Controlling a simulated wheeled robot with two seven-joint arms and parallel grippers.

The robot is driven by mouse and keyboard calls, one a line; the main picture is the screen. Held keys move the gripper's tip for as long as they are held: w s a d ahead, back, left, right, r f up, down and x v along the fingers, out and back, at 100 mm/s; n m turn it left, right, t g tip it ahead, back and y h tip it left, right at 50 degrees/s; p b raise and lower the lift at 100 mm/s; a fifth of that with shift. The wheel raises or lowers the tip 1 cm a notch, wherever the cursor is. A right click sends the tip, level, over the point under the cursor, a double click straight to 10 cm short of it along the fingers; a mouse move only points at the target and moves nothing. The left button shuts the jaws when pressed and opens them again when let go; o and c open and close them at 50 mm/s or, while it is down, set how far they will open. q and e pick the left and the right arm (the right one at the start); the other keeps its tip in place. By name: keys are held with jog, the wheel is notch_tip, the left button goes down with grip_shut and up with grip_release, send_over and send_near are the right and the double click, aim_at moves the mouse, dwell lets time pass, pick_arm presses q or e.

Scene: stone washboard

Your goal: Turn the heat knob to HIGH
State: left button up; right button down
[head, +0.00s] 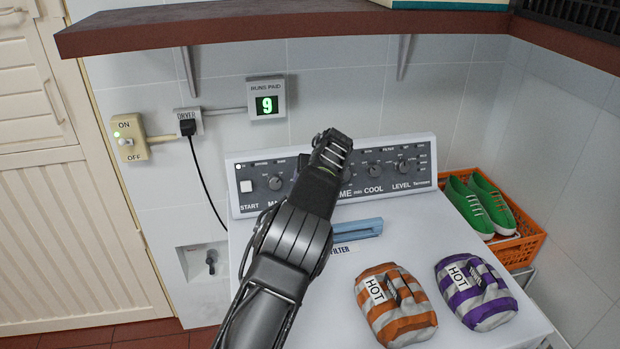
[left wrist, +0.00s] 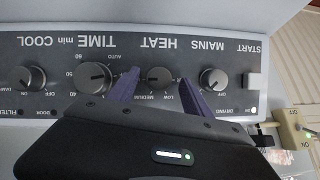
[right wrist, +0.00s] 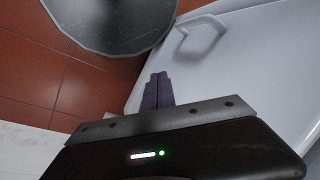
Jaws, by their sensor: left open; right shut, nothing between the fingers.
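The heat knob (left wrist: 158,77) is a dark round dial on the control panel (left wrist: 215,52), seen upside down in the left wrist view. LOW and MEDIUM show beside it; the HIGH mark and the pointer's exact direction cannot be made out. My left gripper (head: 334,150) is open, with one purple finger on each side of the heat knob in the left wrist view; whether they touch it I cannot tell. In the head view my left arm hides this knob. My right gripper (right wrist: 158,90) is shut and empty, low beside the white dryer (head: 390,235).
The mains knob (left wrist: 213,80) and time knob (left wrist: 95,76) flank the heat knob closely. A blue filter piece (head: 357,229), an orange striped bundle (head: 405,325) and a purple striped bundle (head: 490,316) lie on the dryer. A brown shelf (head: 250,27) overhangs the panel.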

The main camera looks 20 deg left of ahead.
pick_arm(q)
jog(key=shift+r, duration=0.1)
jog(key=b+v, duration=0.3)
jog(key=v, duration=0.4)
jog(key=shift+s+d+r, duration=0.15)
jog(key=shift+s+r, duration=0.05)
dwell(0.3)
